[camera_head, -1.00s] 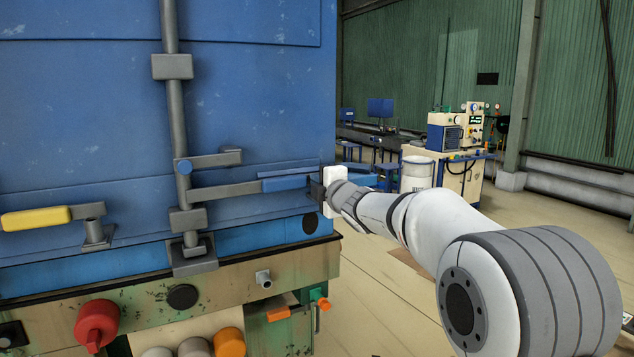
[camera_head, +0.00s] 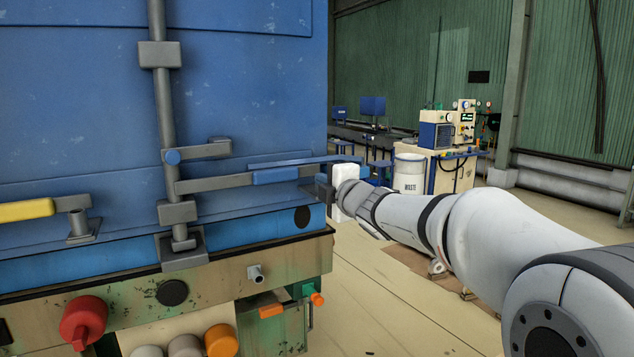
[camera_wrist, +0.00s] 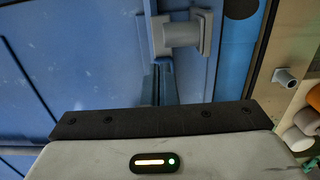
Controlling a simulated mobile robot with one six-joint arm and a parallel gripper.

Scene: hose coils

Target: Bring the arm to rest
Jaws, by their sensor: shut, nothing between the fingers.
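My arm reaches in from the right in the head view, bent toward the blue container. My gripper (camera_head: 326,186) is at the container's right edge, close to the end of the blue-gripped door handle (camera_head: 285,175). The fingers are small and dark in this view, and I cannot tell whether they touch the handle. In the wrist view the dark gripper body (camera_wrist: 150,120) fills the lower part, with the blue wall and a grey bracket (camera_wrist: 190,35) beyond. The gripper is shut with nothing held.
The blue container (camera_head: 90,120) with its vertical lock rod (camera_head: 165,100) fills the left. A red knob (camera_head: 84,320) and pipe stubs stick out below. A waste drum (camera_head: 409,175) and cream machine (camera_head: 455,170) stand farther back. Open floor lies between.

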